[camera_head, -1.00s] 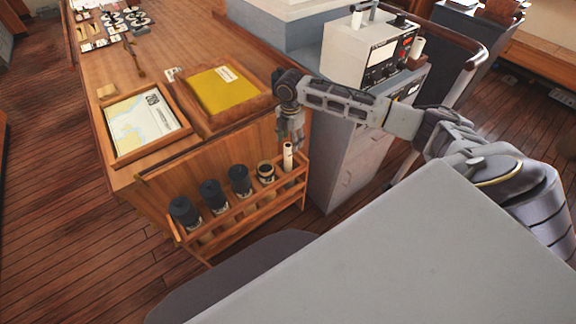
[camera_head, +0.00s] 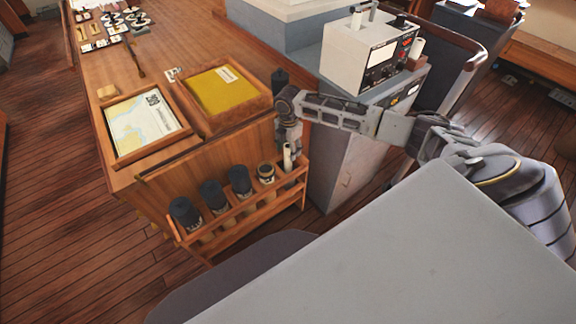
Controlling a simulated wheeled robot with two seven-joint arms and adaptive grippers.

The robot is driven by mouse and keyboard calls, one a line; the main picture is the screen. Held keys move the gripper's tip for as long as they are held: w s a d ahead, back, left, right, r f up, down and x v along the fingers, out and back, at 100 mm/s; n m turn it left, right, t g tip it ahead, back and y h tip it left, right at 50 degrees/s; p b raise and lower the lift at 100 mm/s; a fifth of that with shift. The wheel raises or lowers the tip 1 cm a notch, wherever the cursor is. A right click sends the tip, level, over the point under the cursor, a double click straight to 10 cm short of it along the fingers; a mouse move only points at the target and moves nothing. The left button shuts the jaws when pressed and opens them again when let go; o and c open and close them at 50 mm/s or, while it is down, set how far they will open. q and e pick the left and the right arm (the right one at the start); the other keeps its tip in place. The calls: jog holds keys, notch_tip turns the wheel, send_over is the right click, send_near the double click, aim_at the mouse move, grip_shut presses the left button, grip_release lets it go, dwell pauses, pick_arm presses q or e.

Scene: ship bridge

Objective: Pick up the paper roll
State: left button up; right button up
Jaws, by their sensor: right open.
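The paper roll (camera_head: 287,159) is a thin white upright tube in the right end of a wooden rack (camera_head: 237,221) on the end of the wooden counter. My right gripper (camera_head: 291,150) is open, pointing down at the top of the roll, with its fingers close beside it. The fingers partly cover the roll's upper end. I cannot tell whether they touch it. My left gripper is out of view.
Several dark capped tubes (camera_head: 240,181) stand in the rack left of the roll. A framed chart (camera_head: 143,124) and a yellow-topped box (camera_head: 221,90) lie on the counter. A grey cabinet (camera_head: 341,170) stands close on the right.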

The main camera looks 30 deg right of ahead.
jog(key=shift+f, duration=1.35)
grip_shut()
